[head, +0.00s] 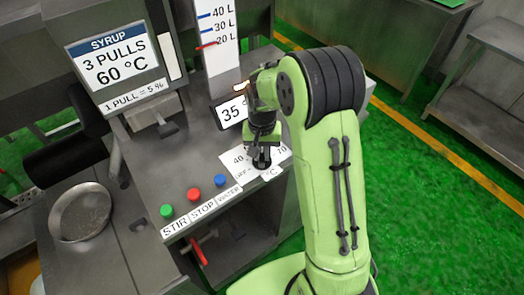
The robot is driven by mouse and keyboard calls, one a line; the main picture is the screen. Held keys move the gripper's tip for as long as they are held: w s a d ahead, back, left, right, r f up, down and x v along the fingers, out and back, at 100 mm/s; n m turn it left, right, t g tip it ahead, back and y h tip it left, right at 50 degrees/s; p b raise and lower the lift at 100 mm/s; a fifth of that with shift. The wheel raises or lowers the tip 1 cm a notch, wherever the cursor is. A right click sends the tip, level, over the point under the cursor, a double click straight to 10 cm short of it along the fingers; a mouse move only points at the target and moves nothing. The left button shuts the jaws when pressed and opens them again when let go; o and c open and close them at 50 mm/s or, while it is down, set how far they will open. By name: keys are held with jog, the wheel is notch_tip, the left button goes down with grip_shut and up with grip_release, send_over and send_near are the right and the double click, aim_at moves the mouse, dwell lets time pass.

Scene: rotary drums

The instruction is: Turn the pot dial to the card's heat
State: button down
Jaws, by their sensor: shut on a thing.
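The card (112,58) at the upper left reads SYRUP, 3 PULLS, 60 °C. The pot dial's white scale plate (240,161) lies on the steel console, with 40 and 70 legible near its edges. My gripper (263,160) points down over the plate and is shut on the dial knob, which is mostly hidden by the fingers. The knob's pointer cannot be made out. A display (231,111) behind my wrist shows 35, partly covered by my arm.
Green (167,211), red (194,194) and blue (220,181) buttons sit left of the dial, labelled STIR, STOP, WATER. A red-handled valve (199,253) is below. A litre scale (217,30) stands behind. A round pan (80,213) lies at left.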

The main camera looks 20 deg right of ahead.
aim_at(262, 155)
jog(key=shift+w+r+m, duration=0.1)
jog(key=shift+m, duration=0.5)
jog(key=c, duration=1)
grip_release()
jog(key=shift+c, duration=0.2)
notch_tip(262, 155, up, 16)
jog(key=p, duration=0.3)
